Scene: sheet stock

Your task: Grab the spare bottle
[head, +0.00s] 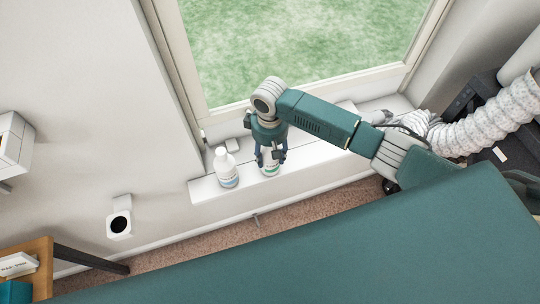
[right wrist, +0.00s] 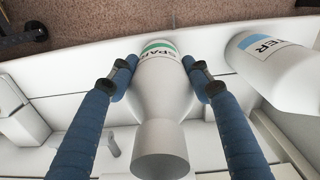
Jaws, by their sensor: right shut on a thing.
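The spare bottle (head: 270,168) is white with a green-banded label and stands upright at the window sill. In the right wrist view the bottle (right wrist: 160,95) shows the letters "SPAR" on its label, its cap toward the camera. My right gripper (head: 270,157) has come down over it from above. In the right wrist view its two blue fingers (right wrist: 161,66) press on both sides of the bottle. I cannot tell whether the bottle's base still touches the sill. My left gripper is not in view.
A second white bottle (head: 227,168), with a blue-banded label ending in "TER", stands on the white sill (head: 203,190) just left of the spare bottle. The window (head: 300,50) is behind. A ribbed white hose (head: 490,115) and dark equipment are at the right.

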